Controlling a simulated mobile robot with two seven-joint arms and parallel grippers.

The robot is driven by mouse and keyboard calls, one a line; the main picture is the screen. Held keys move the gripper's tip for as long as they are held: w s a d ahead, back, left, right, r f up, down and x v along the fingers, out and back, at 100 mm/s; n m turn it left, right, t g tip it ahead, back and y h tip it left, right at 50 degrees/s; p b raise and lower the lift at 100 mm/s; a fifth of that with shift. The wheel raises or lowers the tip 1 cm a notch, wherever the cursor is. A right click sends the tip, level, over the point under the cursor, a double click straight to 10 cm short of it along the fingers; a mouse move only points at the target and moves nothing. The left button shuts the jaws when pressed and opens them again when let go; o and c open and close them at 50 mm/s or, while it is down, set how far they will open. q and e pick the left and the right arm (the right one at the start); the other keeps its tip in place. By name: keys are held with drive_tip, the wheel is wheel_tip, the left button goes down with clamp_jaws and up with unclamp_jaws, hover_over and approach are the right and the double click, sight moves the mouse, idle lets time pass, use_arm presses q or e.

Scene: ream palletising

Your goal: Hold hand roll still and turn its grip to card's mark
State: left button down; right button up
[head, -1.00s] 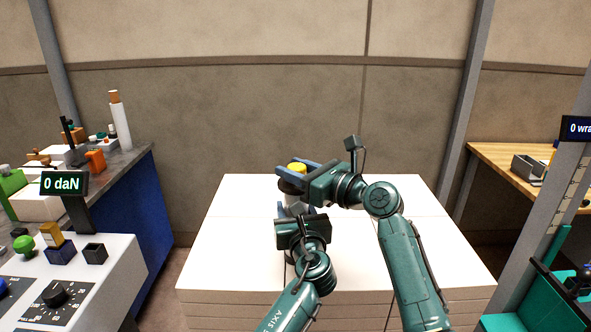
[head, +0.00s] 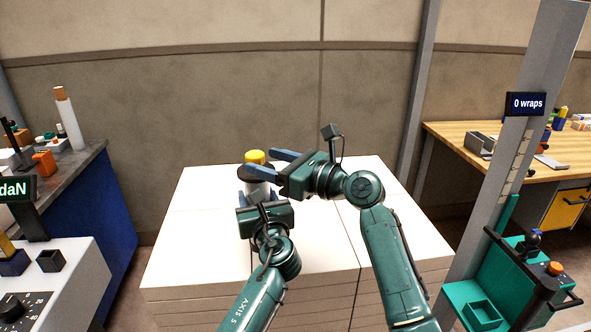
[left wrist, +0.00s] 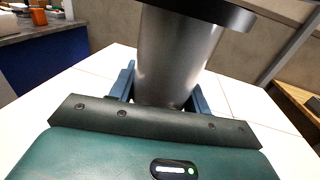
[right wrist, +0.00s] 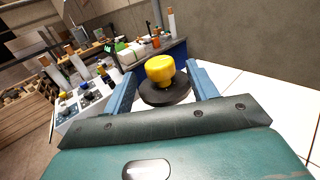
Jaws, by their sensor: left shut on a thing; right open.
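The hand roll stands upright on the white pallet stack, with a grey body (left wrist: 175,55), a black flange (right wrist: 165,92) and a yellow grip (head: 255,156) on top. My left gripper (head: 257,198) is shut on the grey body below the flange. My right gripper (head: 262,163) is open at the right of the grip. In the right wrist view the yellow grip (right wrist: 160,70) sits between and beyond the spread fingers, apparently untouched. I cannot make out a card or its mark on the roll.
The white stack top (head: 195,235) is clear around the roll. At left are a control panel (head: 60,290) and a cluttered bench. At right stand a grey post with a "0 wraps" display (head: 526,104), a teal machine (head: 520,280) and a wooden desk (head: 455,133).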

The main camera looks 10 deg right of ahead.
drive_tip(key=v, duration=0.8)
drive_tip(key=shift+w, duration=0.1)
